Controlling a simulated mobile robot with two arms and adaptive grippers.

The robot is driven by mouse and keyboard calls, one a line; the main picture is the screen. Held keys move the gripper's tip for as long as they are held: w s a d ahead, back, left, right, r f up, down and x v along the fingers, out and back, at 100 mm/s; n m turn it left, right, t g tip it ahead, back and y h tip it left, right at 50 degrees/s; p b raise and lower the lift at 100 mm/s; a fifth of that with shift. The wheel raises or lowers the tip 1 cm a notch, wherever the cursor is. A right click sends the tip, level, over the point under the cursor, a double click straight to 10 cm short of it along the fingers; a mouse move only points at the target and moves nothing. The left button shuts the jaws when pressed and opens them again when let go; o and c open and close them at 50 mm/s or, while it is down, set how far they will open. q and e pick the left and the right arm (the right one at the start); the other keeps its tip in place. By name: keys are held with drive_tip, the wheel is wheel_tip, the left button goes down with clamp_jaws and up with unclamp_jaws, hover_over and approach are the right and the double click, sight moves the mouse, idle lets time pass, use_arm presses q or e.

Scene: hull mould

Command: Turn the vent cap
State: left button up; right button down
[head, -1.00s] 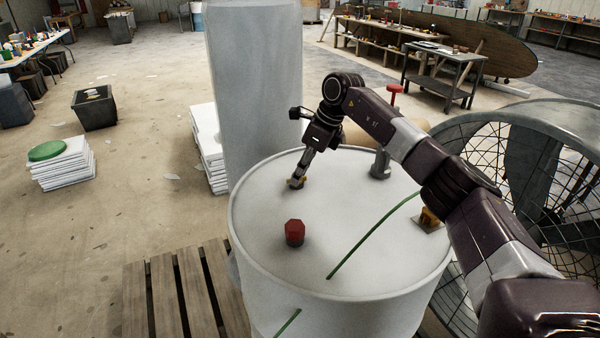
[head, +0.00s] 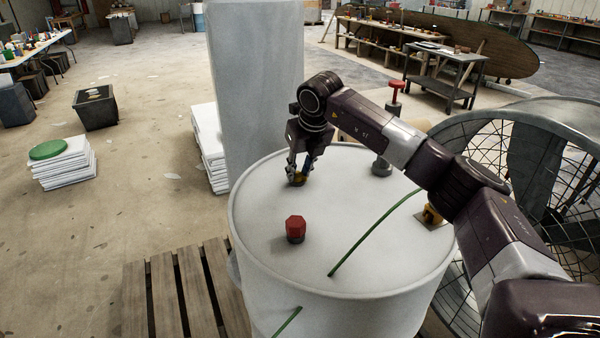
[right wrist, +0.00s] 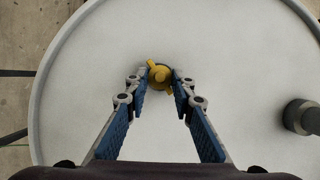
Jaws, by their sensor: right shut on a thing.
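The vent cap (right wrist: 160,76) is a small yellow winged cap on the far part of the white drum lid (head: 340,270). In the head view the cap (head: 298,180) shows between my fingertips, partly covered by them. My right gripper (head: 299,178) points down at the lid. In the right wrist view the fingertips of my right gripper (right wrist: 161,80) are on either side of the cap, shut on it. One wing of the cap points up and left there. My left gripper is not in view.
A red cap (head: 295,229) stands on the lid near the front. A grey post with a red top (head: 381,165) rises at the lid's right. A green strip (head: 372,233) crosses the lid. A large caged fan (head: 520,180) stands right, and a tall pale column (head: 255,90) stands behind.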

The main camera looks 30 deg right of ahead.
drive_tip(key=m, duration=0.1)
drive_tip(key=m+h+b, duration=0.1)
drive_tip(key=m, duration=0.2)
drive_tip(key=shift+w+a+m+h, duration=0.1)
drive_tip(key=shift+a+m+h, duration=0.2)
drive_tip(key=shift+h, duration=0.1)
drive_tip(key=shift+w+m+g+h+b, duration=0.1)
drive_tip(key=shift+m+g+h+b, duration=0.25)
drive_tip(key=shift+m, duration=0.75)
drive_tip(key=shift+m+g+h+b, duration=0.25)
drive_tip(key=shift+m+g+h, duration=0.15)
drive_tip(key=shift+m, duration=0.7)
drive_tip(key=c, duration=2.7)
unclamp_jaws()
drive_tip(key=shift+c, duration=0.2)
drive_tip(key=o, duration=1.1)
drive_tip(key=shift+a, duration=0.1)
drive_tip(key=shift+r, duration=0.1)
drive_tip(key=v, duration=1.1)
drive_tip(key=shift+a+r, duration=0.1)
drive_tip(key=shift+r, duration=0.25)
